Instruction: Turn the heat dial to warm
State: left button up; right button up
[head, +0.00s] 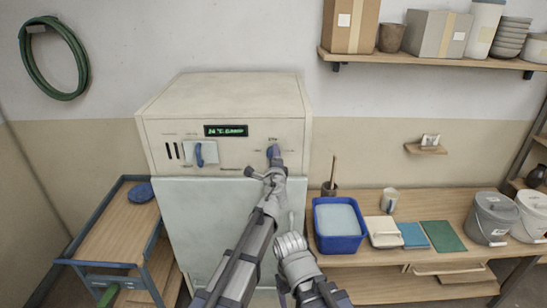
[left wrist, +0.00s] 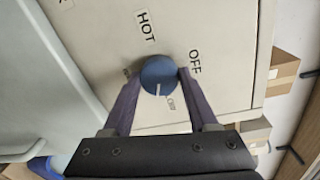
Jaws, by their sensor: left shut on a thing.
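The heat dial is a round blue knob (left wrist: 159,75) on the front of a cream cabinet (head: 225,97). In the left wrist view, a white line on the knob points down, towards a small label that is hard to read. The word HOT stands above the knob and OFF to its right; a label at its left is mostly hidden. My left gripper (head: 273,153) is shut on the knob, one finger on each side, as the left wrist view (left wrist: 156,88) also shows. In the head view the gripper largely covers the dial.
A lit display (head: 226,131) with green text sits above the panel. A blue lever (head: 199,154) is left of the dial. A wooden bench on the right holds a blue basin (head: 339,239) and lidded buckets (head: 489,218). A blue cart (head: 75,262) stands at the left.

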pick_arm(q)
jog(key=m, duration=0.6)
jog(key=m+b, duration=0.1)
jog(key=m, duration=0.5)
jog(key=shift+s+f+m+t+y, duration=0.1)
jog(key=shift+f+m+t+y, duration=0.1)
jog(key=shift+m+t+y, duration=0.15)
jog(key=shift+m, duration=0.25)
jog(key=o, duration=1.4)
